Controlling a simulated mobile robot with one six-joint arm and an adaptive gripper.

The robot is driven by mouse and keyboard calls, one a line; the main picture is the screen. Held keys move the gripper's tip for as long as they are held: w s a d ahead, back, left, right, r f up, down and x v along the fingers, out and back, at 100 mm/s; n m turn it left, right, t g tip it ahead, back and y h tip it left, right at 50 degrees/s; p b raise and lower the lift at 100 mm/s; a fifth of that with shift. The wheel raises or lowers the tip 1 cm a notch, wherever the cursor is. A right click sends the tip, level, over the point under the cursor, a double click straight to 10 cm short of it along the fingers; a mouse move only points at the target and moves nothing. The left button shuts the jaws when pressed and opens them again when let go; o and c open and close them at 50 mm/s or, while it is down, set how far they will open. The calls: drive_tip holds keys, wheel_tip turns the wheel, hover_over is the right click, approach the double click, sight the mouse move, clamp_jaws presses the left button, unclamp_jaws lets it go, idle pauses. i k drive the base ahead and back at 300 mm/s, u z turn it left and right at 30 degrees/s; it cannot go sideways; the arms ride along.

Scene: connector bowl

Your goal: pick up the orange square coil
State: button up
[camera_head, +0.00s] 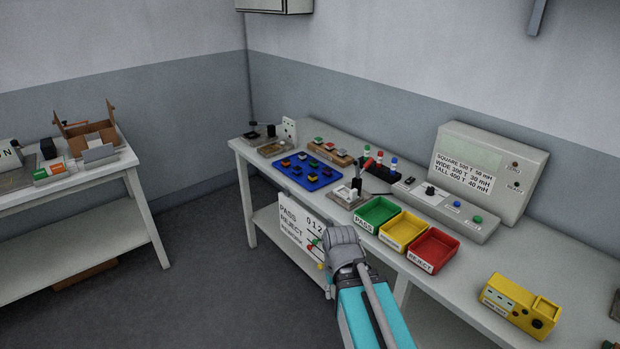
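A blue mat (322,183) lies on the long workbench, left of the coloured trays, with several small coloured blocks on it. Some look reddish or orange, but they are too small for me to tell which one is the orange square coil. My arm reaches up from the bottom of the view, and its grey end with my gripper (343,238) is in front of the bench's front edge, nearer to me than the mat. Its fingers are not clearly visible, so I cannot tell whether it is open or holds anything.
Green (378,212), yellow (403,231) and red (434,250) trays line the bench's front edge. A grey meter console (488,165) stands behind them. A yellow box (520,303) is at right. A wooden rack (332,150) stands behind the mat.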

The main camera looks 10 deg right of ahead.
sight(285, 161)
drive_tip(key=u, duration=0.55)
drive_tip(key=i, duration=1.8)
drive_tip(key=z, duration=0.75)
